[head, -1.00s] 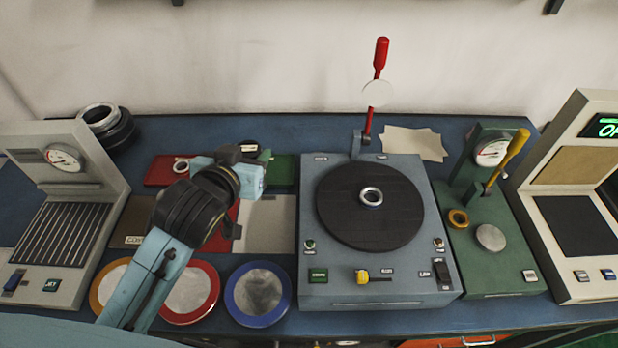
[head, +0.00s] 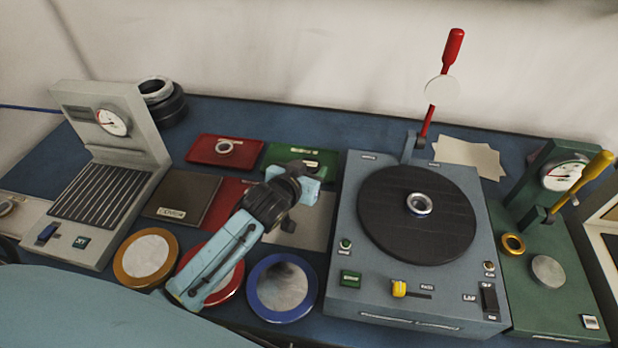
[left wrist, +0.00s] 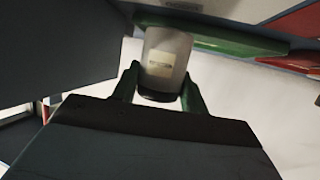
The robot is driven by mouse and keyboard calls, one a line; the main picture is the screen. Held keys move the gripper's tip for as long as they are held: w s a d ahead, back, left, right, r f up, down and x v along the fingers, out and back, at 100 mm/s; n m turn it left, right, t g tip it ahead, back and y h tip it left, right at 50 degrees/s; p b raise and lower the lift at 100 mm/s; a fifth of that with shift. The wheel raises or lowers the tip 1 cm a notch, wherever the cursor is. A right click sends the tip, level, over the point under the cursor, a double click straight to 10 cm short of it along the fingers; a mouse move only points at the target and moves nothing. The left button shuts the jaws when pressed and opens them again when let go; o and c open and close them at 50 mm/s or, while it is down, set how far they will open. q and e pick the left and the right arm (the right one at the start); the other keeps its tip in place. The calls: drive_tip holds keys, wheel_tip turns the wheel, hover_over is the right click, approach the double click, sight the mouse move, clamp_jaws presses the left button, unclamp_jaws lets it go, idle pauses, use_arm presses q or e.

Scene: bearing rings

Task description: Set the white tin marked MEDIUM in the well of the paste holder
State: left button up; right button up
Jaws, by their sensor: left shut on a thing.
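My left gripper (head: 308,185) is over the bench between the green tray (head: 285,155) and the grey turntable machine. In the left wrist view its two green fingers (left wrist: 162,88) are shut on a whitish tin (left wrist: 168,45). The tin has a pale label, too blurred to read, and a dark end between the fingers. In the head view the gripper and wrist hide most or all of the tin. I cannot clearly make out the paste holder or its well. My right gripper is not in view.
The turntable machine (head: 345,255) with a red lever (head: 440,85) stands close right of the gripper. A red tray (head: 200,150), dark cover plate (head: 182,198) and orange-, red- and blue-rimmed discs (head: 283,288) lie left and in front. A green gauge stand (head: 550,300) is at right.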

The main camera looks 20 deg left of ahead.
use_arm(q)
drive_tip(key=shift+f, duration=1.3)
drive_tip(key=o, duration=1.1)
drive_tip(key=shift+c, duration=0.2)
